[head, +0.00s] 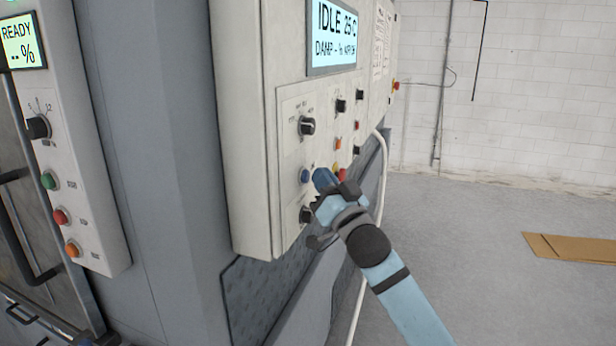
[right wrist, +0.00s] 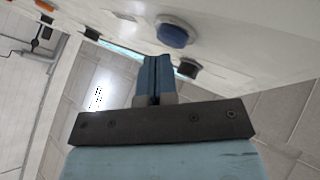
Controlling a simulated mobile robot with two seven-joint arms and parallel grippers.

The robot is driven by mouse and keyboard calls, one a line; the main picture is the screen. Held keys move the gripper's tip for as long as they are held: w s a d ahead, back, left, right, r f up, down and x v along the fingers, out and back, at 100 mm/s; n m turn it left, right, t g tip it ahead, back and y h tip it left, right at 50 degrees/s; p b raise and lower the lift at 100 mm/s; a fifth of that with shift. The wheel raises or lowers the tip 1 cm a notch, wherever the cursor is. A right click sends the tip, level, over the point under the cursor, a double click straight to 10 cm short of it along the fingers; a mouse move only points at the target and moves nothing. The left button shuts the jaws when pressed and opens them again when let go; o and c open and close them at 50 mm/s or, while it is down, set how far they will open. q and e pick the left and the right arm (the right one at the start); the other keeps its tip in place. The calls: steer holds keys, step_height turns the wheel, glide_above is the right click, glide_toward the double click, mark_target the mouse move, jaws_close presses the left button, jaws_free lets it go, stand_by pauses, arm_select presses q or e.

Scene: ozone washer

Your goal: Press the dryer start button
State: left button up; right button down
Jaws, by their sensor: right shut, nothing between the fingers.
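The dryer control panel (head: 290,130) is a pale box under a display (head: 333,35) reading IDLE 25 C. A blue round button (head: 304,176) sits on it at the lower left; its label is too small to read. The same blue button shows in the right wrist view (right wrist: 174,34), with a pale collar. My right gripper (head: 320,178) is shut and empty, its blue fingertips just right of the button in the head view. In the right wrist view the fingertips (right wrist: 157,62) are below the button, with a small gap showing.
Black knobs (head: 306,126) and small red, orange and yellow buttons share the panel. Another panel (head: 75,130) at the left has a READY display and green, red and orange buttons. A white hose (head: 382,165) hangs behind my arm. Flat cardboard (head: 570,247) lies on open floor at the right.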

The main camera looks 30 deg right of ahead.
steer(key=shift+w+a, duration=0.35)
steer(key=shift+w, duration=0.05)
stand_by(0.9)
steer(key=shift+s+d, duration=0.1)
steer(key=shift+s, duration=0.05)
stand_by(0.3)
steer(key=shift+s+d, duration=0.5)
steer(key=shift+s, duration=0.1)
steer(key=shift+s+d+p, duration=0.55)
steer(key=shift+s+d, duration=1.1)
steer(key=shift+s, duration=0.2)
